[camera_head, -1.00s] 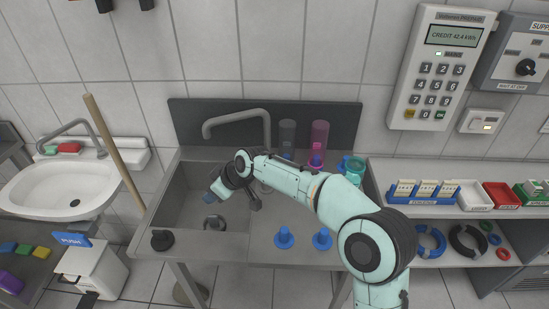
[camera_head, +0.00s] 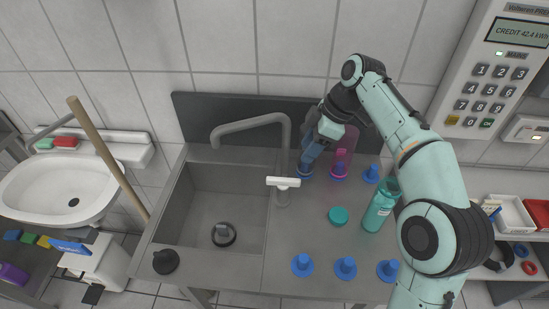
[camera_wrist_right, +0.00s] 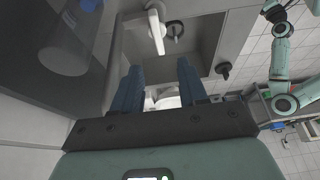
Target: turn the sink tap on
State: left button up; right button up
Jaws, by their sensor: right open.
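The sink tap (camera_head: 284,140) has a grey curved spout reaching left over the basin and a white lever (camera_head: 284,183) on the front of its column. My right gripper (camera_head: 308,156) is behind and right of the tap column, its dark blue fingers angled down in front of the dark back panel. In the right wrist view the gripper (camera_wrist_right: 158,75) is open with nothing between its fingers. The white lever (camera_wrist_right: 157,30) shows there beyond the fingers, apart from them. My left arm is at the right of that view; its dark end (camera_wrist_right: 277,12) is too small to read.
The grey sink basin (camera_head: 185,215) holds a dark round plug (camera_head: 223,234). A wooden stick (camera_head: 105,155) leans at left.

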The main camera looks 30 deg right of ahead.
aim_at(284, 179)
jog(key=b+x, duration=0.1)
jog(key=x, duration=0.3)
jog(key=shift+w+a+f, duration=0.15)
jog(key=shift+f, duration=0.1)
jog(key=b+x, duration=0.1)
jog(key=x, duration=0.6)
jog(key=shift+w+a+f, duration=0.1)
jog(key=shift+w+f, duration=0.1)
jog(key=shift+f, duration=0.05)
pick_arm(q)
jog(key=shift+s+f+b, duration=0.15)
jog(key=shift+s+f, duration=0.05)
jog(key=shift+f, duration=0.55)
jog(key=shift+s+f+b, duration=0.15)
jog(key=shift+f, duration=0.55)
pick_arm(e)
jog(key=shift+w+a+f, duration=0.2)
jog(key=shift+f, duration=0.35)
jog(key=c, duration=0.7)
